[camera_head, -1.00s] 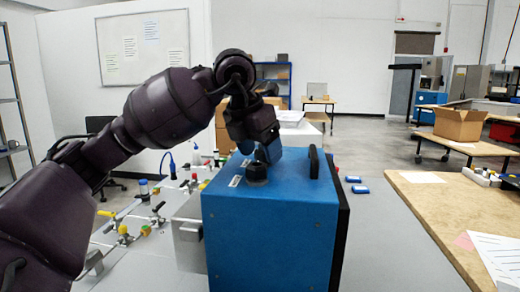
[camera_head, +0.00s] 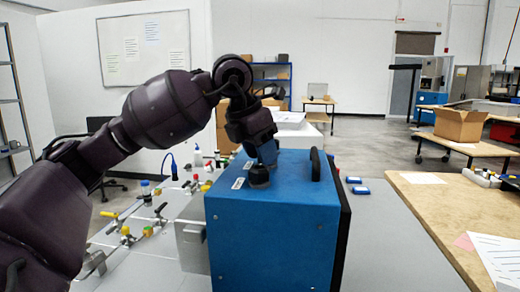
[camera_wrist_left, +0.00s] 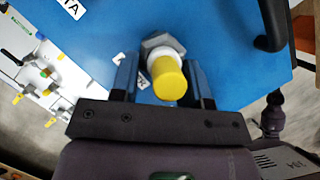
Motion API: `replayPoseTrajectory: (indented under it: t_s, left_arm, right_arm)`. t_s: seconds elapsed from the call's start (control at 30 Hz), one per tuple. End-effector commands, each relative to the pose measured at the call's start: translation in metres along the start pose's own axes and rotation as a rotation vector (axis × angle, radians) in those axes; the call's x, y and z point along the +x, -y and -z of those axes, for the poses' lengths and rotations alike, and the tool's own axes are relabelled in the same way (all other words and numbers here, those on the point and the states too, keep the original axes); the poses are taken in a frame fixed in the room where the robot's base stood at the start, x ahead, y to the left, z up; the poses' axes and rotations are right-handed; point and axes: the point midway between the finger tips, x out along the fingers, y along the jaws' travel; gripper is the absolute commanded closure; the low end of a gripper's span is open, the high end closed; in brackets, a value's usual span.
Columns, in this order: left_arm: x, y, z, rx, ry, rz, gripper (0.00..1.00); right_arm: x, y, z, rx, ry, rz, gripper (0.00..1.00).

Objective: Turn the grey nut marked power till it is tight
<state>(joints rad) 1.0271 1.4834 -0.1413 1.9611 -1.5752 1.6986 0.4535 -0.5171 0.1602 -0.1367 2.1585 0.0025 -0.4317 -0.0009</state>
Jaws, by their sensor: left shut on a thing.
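The blue analyser box (camera_head: 275,235) stands on the grey bench. My left gripper (camera_head: 262,165) points down onto its top, over a dark round fitting (camera_head: 258,175). In the left wrist view, the grey hex nut (camera_wrist_left: 156,43) sits on the blue top between the fingertips of my left gripper (camera_wrist_left: 160,62). A white collar and a yellow cylinder (camera_wrist_left: 168,80) stand out from it towards the camera. The gripper is shut on the nut; the exact contact is partly hidden. A label beside it is mostly covered by a finger and cannot be read. My right gripper is not in view.
A black handle (camera_head: 315,163) stands up at the right of the box top. Valves and coloured fittings (camera_head: 125,231) stand on the bench to the left. Two small blue items (camera_head: 360,190) lie right of the box. A wooden table (camera_head: 440,205) is further right.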

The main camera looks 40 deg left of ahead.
Motion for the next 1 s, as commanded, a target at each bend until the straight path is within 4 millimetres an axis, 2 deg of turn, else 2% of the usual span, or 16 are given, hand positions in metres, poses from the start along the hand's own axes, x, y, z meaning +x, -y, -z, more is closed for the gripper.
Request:
replayPoseTrajectory:
  t_s: [0.23,1.0]
  left_arm:
    - [-0.003,-0.004,-0.001,0.21,0.003,0.087,0.82]
    - [0.002,-0.013,-0.008,0.879,0.004,0.365,0.82]
  right_arm:
    - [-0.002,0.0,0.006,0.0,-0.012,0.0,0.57]
    - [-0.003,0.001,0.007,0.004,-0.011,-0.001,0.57]
